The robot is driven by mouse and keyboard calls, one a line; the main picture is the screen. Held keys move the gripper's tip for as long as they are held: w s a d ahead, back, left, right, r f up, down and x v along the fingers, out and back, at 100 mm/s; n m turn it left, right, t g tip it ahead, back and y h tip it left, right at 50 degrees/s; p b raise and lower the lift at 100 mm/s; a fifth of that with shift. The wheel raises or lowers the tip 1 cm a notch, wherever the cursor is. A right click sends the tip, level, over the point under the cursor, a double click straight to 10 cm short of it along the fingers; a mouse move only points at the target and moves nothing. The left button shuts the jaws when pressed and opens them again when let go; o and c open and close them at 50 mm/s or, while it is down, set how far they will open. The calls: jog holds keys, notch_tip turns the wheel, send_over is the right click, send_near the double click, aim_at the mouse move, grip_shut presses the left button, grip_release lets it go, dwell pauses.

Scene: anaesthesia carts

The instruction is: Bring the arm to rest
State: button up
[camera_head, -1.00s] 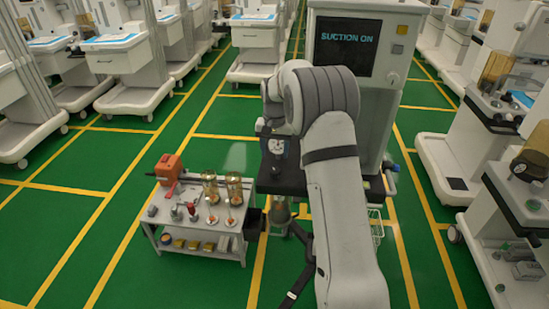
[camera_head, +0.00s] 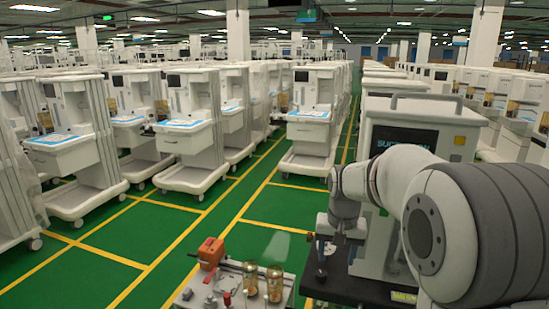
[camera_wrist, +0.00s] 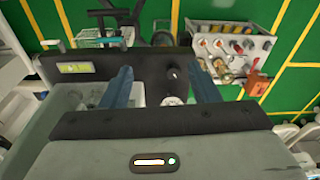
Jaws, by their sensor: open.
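My arm reaches in from the right in the head view, bent over at the elbow, with its wrist hanging down. My gripper (camera_wrist: 161,70) shows in the wrist view as two blue fingers spread apart, with nothing seen held between them. It is above the black shelf (camera_wrist: 145,62) of the suction machine; the gap to the shelf is unclear. In the head view the machine (camera_head: 432,112) stands behind my arm, which covers part of its screen lettering. A round white gauge (camera_wrist: 172,101) shows between the fingers in the wrist view.
A small trolley (camera_head: 185,297) with an orange device (camera_head: 211,252) and amber jars (camera_head: 275,284) stands left of the shelf. It also shows in the wrist view (camera_wrist: 228,75). Rows of white carts (camera_head: 190,140) fill the left and back. Green floor (camera_head: 165,245) is clear between.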

jog(key=s+n+t, duration=0.1)
jog(key=s+n, duration=0.1)
jog(key=s, duration=2.1)
jog(key=shift+s+t, duration=0.35)
jog(key=shift+t, duration=0.05)
jog(key=shift+r, duration=0.1)
